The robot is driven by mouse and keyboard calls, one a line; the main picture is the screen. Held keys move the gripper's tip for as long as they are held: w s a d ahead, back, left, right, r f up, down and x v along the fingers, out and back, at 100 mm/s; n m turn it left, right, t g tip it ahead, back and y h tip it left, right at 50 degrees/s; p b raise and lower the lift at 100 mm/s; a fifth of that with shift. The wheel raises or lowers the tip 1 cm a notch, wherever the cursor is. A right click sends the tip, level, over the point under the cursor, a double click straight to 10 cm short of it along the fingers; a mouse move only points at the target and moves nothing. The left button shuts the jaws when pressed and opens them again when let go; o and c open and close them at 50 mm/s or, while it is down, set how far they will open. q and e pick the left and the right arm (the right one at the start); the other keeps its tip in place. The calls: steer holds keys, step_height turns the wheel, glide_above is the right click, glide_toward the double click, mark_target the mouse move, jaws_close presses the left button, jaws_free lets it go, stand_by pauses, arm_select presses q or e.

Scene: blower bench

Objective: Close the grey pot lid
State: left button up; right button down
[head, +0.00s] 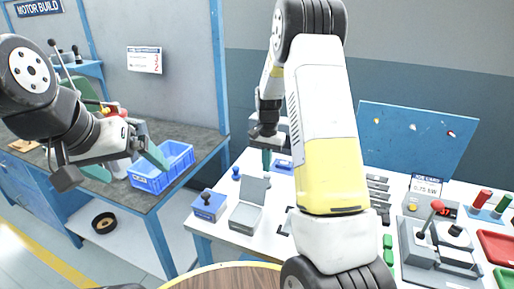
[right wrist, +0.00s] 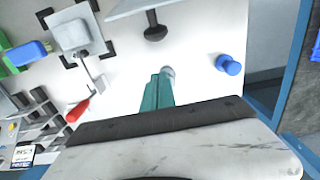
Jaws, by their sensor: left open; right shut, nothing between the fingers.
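The grey pot (head: 245,217) stands on the white table in the head view, left of my right arm. Its grey lid (head: 256,188) is raised, standing up at the pot's far edge. In the right wrist view, the grey lid (right wrist: 135,6) shows partly at the top edge, with a dark knob (right wrist: 155,31) sticking out. My right gripper (head: 267,160) is shut and empty beyond the lid; its green fingers (right wrist: 160,88) point toward the knob, apart from it. My left gripper (head: 135,165) is open and empty by the blue bin, far left of the pot.
A blue box with a dark knob (head: 208,206) stands left of the pot. A small blue knob-shaped piece (head: 236,173) stands near my right gripper. A red-handled tool (right wrist: 78,110) and a grey square part (right wrist: 72,35) lie on the table. A blue bin (head: 160,178) is on the side bench.

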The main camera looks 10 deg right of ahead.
mark_target(255, 188)
steer(key=s, duration=0.1)
steer(key=s+a, duration=0.2)
steer(key=shift+f, duration=0.25)
stand_by(0.4)
